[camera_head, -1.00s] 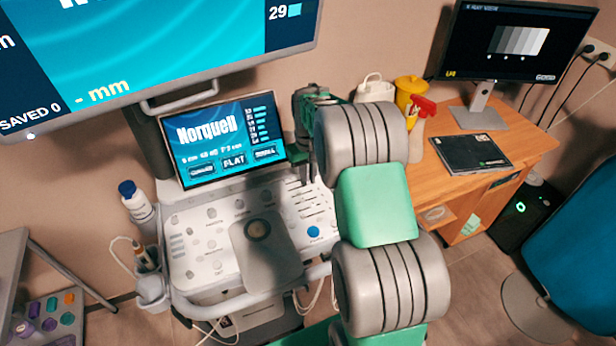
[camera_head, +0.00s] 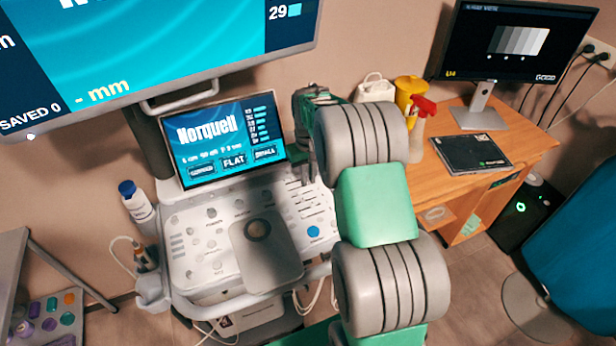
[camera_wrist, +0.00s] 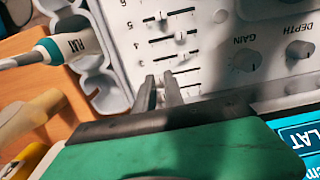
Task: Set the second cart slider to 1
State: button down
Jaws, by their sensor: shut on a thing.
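The white control panel of the cart (camera_head: 190,220) carries a bank of horizontal sliders (camera_head: 316,205) at its right side. In the head view my arm partly covers the sliders.
Knobs marked GAIN (camera_wrist: 246,60) and DEPTH (camera_wrist: 300,49) sit right of the sliders. A probe (camera_wrist: 62,47) rests in a holder (camera_wrist: 105,90) to the left. The cart screen (camera_head: 222,140) stands behind the panel. A wooden desk (camera_head: 530,145) is to the right.

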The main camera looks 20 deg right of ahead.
aim_at(295, 189)
jog(key=shift+a, duration=0.1)
jog(key=a, duration=0.4)
jog(key=c, duration=1.4)
grip_release()
jog(key=shift+d, duration=0.1)
jog(key=shift+c, duration=0.2)
notch_tip(295, 189, up, 8)
jog(key=b, duration=0.1)
jog(key=shift+b, duration=0.3)
jog(key=shift+s+f, duration=0.1)
jog(key=shift+f, duration=0.05)
